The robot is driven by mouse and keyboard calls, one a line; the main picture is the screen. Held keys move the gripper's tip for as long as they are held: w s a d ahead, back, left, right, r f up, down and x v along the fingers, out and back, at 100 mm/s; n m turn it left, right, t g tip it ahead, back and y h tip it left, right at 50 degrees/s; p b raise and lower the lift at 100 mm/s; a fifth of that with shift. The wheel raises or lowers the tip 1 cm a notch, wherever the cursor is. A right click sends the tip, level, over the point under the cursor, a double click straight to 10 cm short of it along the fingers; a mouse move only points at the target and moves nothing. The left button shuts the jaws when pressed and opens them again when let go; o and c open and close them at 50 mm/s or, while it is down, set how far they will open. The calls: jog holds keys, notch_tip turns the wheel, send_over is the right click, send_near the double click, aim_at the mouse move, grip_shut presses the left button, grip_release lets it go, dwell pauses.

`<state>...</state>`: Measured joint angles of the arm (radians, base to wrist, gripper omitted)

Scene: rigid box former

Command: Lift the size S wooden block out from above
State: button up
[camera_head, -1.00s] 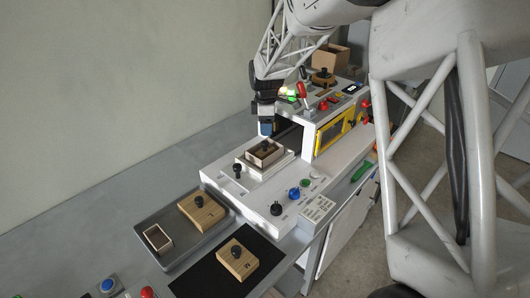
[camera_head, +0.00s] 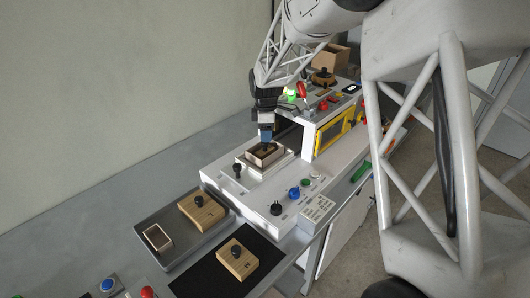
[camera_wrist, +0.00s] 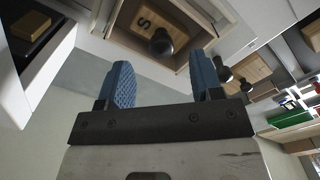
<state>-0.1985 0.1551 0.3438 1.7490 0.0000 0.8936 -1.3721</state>
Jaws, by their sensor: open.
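The size S wooden block (camera_wrist: 146,24) lies inside an open box (camera_head: 264,155) on the white machine's front platform. The wrist view shows the letter S on the block and a black knob (camera_wrist: 161,42) standing up from it. My gripper (camera_head: 265,138) hangs just above the box; in the head view it covers most of the block and knob. In the wrist view its two blue fingers (camera_wrist: 164,84) are apart with nothing between them, and the knob appears beyond them.
The white machine (camera_head: 235,205) has black, blue and green controls. A grey tray (camera_head: 150,220) holds another knobbed block (camera_head: 203,213) and a small open frame (camera_head: 157,238). A third knobbed block (camera_head: 238,262) sits on a black mat (camera_head: 200,277). The machine housing with a yellow panel (camera_head: 334,132) rises close to my gripper.

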jog(key=shift+a+f, duration=0.1)
jog(key=shift+f, duration=2.45)
jog(key=shift+c, duration=0.4)
jog(key=c, duration=0.9)
jog(key=shift+r, duration=0.2)
jog(key=shift+c, duration=0.2)
jog(key=shift+r, duration=4.85)
